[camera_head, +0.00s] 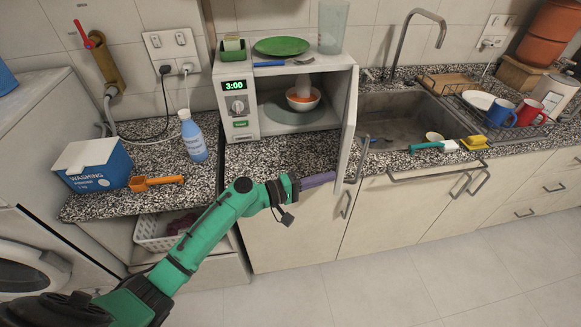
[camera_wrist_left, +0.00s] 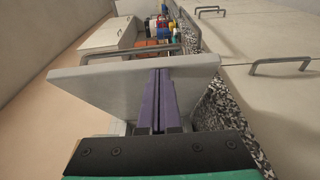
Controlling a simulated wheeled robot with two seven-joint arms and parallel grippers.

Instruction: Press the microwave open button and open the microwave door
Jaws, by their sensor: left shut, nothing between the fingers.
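The white microwave (camera_head: 219,105) stands on the counter with its door (camera_head: 347,130) swung wide open, jutting toward me. Its display reads 3:00, and a green button (camera_head: 240,124) is low on its left panel. An orange and white bowl (camera_head: 303,101) sits inside. My left gripper (camera_head: 334,176) is shut and empty, its purple fingers at the inner side of the door near its lower front edge. In the left wrist view, the fingers (camera_wrist_left: 158,74) overlap the door (camera_wrist_left: 95,88), with the handle (camera_wrist_left: 130,53) beyond. Contact cannot be told. My right gripper is not in view.
A green plate (camera_head: 282,46) and a clear pitcher (camera_head: 332,27) stand on the microwave. The sink (camera_head: 400,122) is to the right, beyond the door. The floor in front is clear.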

